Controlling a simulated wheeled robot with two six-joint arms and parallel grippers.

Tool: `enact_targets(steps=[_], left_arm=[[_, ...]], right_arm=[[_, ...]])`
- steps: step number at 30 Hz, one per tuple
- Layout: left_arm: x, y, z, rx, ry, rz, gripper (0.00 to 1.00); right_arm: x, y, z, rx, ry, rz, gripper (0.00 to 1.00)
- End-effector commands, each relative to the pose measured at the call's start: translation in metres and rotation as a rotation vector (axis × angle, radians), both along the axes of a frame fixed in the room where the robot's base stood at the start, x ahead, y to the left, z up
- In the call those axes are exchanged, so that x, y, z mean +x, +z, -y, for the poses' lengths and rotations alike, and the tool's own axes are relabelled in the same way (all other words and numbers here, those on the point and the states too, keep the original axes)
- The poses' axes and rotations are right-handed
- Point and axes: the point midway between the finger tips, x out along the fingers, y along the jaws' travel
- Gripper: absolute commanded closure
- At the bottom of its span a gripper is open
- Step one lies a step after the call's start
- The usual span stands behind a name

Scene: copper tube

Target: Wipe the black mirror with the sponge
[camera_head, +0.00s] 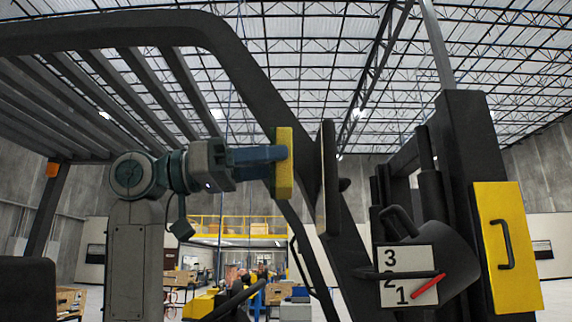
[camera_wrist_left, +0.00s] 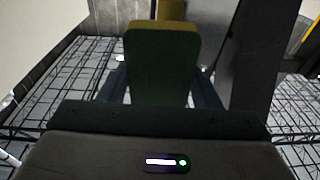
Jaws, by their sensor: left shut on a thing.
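The yellow sponge (camera_head: 284,163) stands upright in my left gripper (camera_head: 268,160), which is shut on it. In the left wrist view the sponge shows a dark green face and a yellow edge (camera_wrist_left: 162,62), between the fingers of my left gripper (camera_wrist_left: 162,85). The black mirror (camera_head: 328,178) is a thin upright panel seen nearly edge-on, mounted beside the dark frame post. The sponge is to the left of the mirror, with a visible gap between them in the head view. My right gripper is not in view.
A dark vehicle frame post (camera_head: 262,100) slants down behind the sponge and mirror. To the right are a 1-2-3 plate (camera_head: 409,262) with a red lever (camera_head: 426,287) and a yellow panel with a handle (camera_head: 508,270). An overhead slatted guard (camera_head: 120,85) spans the upper left.

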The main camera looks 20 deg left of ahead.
Motion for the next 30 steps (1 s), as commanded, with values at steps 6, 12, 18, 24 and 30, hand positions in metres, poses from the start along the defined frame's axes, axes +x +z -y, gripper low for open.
enact_targets(steps=[6, 12, 18, 24, 30], left_arm=[[-0.005, 0.0, -0.015, 0.0, 0.001, 0.0, 0.79], [-0.005, 0.0, -0.016, 0.0, 0.0, 0.0, 0.79], [-0.006, 0.0, -0.018, 0.0, 0.001, 0.0, 0.79], [-0.01, 0.0, -0.033, -0.001, 0.003, 0.001, 0.79], [-0.014, 0.0, -0.045, 0.0, 0.001, 0.0, 0.79]], right_arm=[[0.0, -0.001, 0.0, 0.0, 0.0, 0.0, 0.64], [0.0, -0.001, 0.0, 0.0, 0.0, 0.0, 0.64], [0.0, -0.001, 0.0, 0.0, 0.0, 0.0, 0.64], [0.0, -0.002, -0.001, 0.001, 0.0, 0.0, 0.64], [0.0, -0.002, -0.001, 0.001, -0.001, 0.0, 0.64]])
